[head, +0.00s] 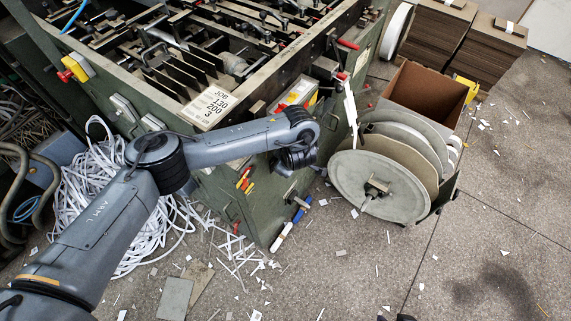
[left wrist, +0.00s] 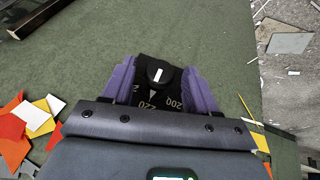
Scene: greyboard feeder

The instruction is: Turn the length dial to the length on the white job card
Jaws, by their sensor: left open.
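The white job card (head: 212,104) lies on the machine's top edge in the head view; it seems to read JOB, 130, 200 and 3, in small print. In the left wrist view a black dial (left wrist: 158,73) with a round knob and a white mark sits on the green panel. Numbers 220 and 200 show on its near side; the rest of the scale is partly hidden by my gripper. My left gripper (left wrist: 160,80) is open, its purple fingers on either side of the knob with gaps visible. In the head view my arm hides the dial. My right gripper is not seen.
The green machine (head: 228,205) fills the middle. A large grey reel (head: 375,190) and an open cardboard box (head: 425,92) stand right of it. Tangled white strip (head: 100,190) lies at left. Coloured paper pieces (left wrist: 30,118) show at the left wrist view's left.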

